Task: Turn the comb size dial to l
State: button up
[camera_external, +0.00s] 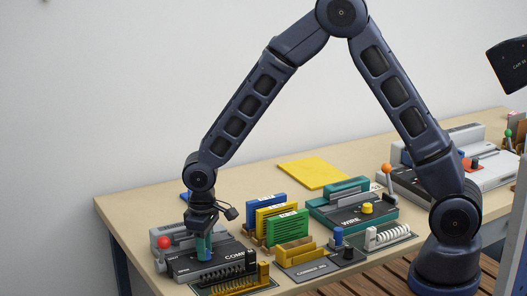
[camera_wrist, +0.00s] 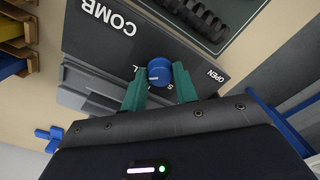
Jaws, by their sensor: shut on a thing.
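The comb machine is a dark grey and light grey unit marked COMB (camera_external: 185,267), at the front left of the table. Its comb size dial (camera_wrist: 160,70) is a round blue knob with a pale mark on its left side; it also shows low under the fingers in the external view (camera_external: 206,257). In the wrist view an L is printed left of the dial and an S below it. My gripper (camera_wrist: 160,88) points down over the machine, its teal fingers shut on the dial from both sides. Fine alignment of the mark with the L is hard to tell.
A red ball-ended lever (camera_external: 163,242) stands left of my gripper. Green, yellow and blue upright holders (camera_external: 284,230) and the teal WIRE machine (camera_external: 345,216) stand to the right. A yellow sheet (camera_external: 314,173) lies behind.

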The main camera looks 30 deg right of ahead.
jog(key=shift+m, duration=0.6)
jog(key=o, duration=1)
jog(key=shift+c, duration=0.2)
notch_tip(320, 180, up, 11)
